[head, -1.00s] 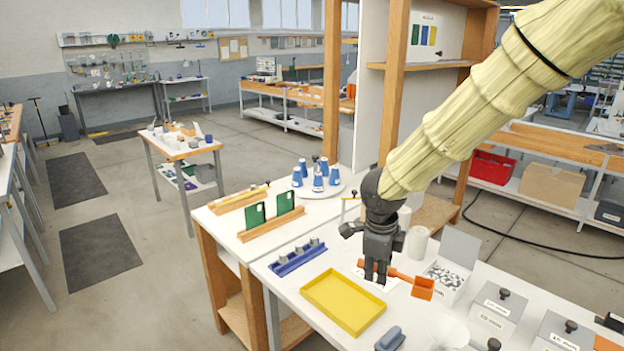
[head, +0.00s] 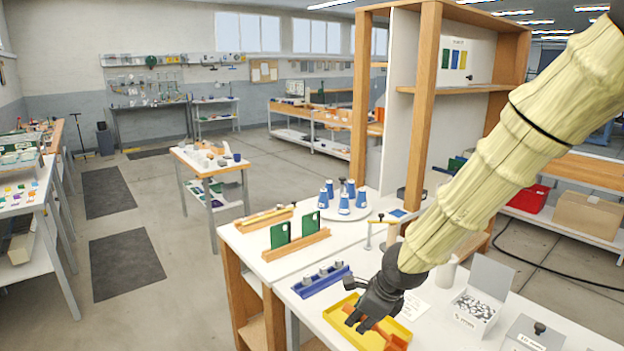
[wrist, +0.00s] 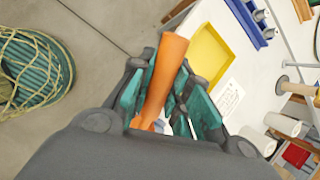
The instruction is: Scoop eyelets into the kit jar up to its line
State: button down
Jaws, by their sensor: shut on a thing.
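My gripper (head: 364,318) is shut on the orange scoop (head: 395,342) and holds it in front of the yellow tray in the head view. In the wrist view, the orange scoop (wrist: 165,70) stands between the fingers (wrist: 160,100), with the floor behind it. Whether anything is in the scoop cannot be seen. The eyelet box (head: 467,319) is white with its lid raised and many small eyelets inside, right of my gripper. I cannot make out the kit jar in either current view.
The yellow tray (wrist: 208,60) lies at the table's edge, near a blue rack (head: 322,281) with grey pieces. White cylinders (wrist: 284,124) and a printed card (wrist: 228,97) are close by. A lidded bin (head: 532,336) stands right of the eyelet box.

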aim_at(360, 321)
jog(key=shift+w+a+f+t+y, duration=0.2)
jog(key=shift+a+f+t+y, duration=0.25)
jog(key=shift+a+y, duration=0.4)
jog(key=shift+w+a+f+m+t+y+b, duration=0.1)
jog(key=shift+w+m+t+y+b, duration=0.35)
jog(key=shift+m+t+y, duration=0.65)
jog(key=shift+w+f+m+t+y+b, duration=0.1)
jog(key=shift+w+m+t+y+b, duration=0.15)
jog(key=shift+w+m+t+y, duration=0.75)
jog(key=shift+s+n+t+h, duration=0.3)
jog(key=shift+s+t+h, duration=0.05)
jog(key=shift+s, duration=0.15)
jog(key=shift+s+d+f+m+t+h, duration=0.1)
jog(key=shift+d+f+m+t+h, duration=0.15)
jog(key=shift+d+f+m+h, duration=0.25)
jog(key=shift+s+d+f+m+t+h, duration=0.1)
jog(key=shift+d+f+m+t+h, duration=0.2)
jog(key=shift+d, duration=0.35)
jog(key=d+r+m+t+h+b, duration=0.1)
jog(key=d+m+h, duration=0.1)
jog(key=d, duration=0.4)
jog(key=shift+w+m+h, duration=0.15)
jog(key=shift+m+h, duration=0.25)
